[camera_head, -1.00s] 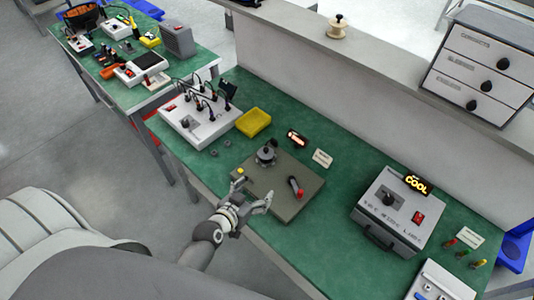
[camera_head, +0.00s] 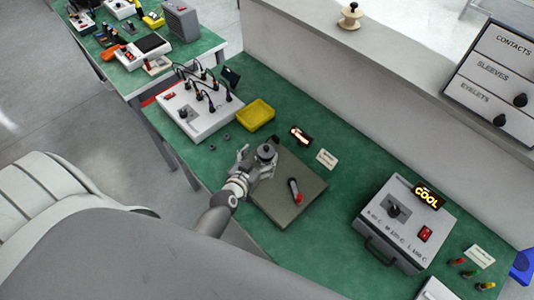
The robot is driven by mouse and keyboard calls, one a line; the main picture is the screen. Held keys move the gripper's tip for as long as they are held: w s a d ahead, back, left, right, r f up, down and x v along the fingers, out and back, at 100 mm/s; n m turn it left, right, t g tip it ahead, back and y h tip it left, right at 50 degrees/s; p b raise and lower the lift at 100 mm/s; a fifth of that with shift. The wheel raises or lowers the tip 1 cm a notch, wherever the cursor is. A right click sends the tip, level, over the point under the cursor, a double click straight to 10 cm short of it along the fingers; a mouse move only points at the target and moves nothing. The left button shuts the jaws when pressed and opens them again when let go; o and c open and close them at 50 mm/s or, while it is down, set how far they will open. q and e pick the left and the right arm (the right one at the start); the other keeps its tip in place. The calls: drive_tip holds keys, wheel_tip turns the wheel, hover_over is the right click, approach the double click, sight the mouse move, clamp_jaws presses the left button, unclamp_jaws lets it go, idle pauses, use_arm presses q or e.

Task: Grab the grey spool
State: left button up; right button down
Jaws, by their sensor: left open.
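The grey spool (camera_head: 266,152), a dark round piece with a small knob on top, stands upright at the left corner of the olive board (camera_head: 300,212) on the green bench. My left gripper (camera_head: 256,163) is open right beside the spool, on its near left side. One finger is left of the spool and the other is at its near side, partly hiding its base. I cannot tell whether the fingers touch it. My right gripper is not in view.
A red-and-grey tool (camera_head: 295,192) lies on the board. Behind are a yellow tray (camera_head: 257,114) and a white box with cables (camera_head: 196,112). A grey oven-like box (camera_head: 405,220) stands right. A cream spool (camera_head: 350,16) sits on the ledge.

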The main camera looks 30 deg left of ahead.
sight(266, 151)
use_arm(q)
drive_tip(key=shift+b+x, duration=0.5)
drive_tip(key=shift+x, duration=0.7)
drive_tip(key=b+x, duration=0.2)
drive_tip(key=x, duration=0.1)
drive_tip(key=shift+w+a+f, duration=0.1)
drive_tip(key=shift+f, duration=0.35)
drive_tip(key=shift+w+f, duration=0.15)
drive_tip(key=shift+w, duration=0.35)
drive_tip(key=shift+s, duration=0.1)
drive_tip(key=shift+c, duration=0.6)
drive_tip(key=c, duration=1)
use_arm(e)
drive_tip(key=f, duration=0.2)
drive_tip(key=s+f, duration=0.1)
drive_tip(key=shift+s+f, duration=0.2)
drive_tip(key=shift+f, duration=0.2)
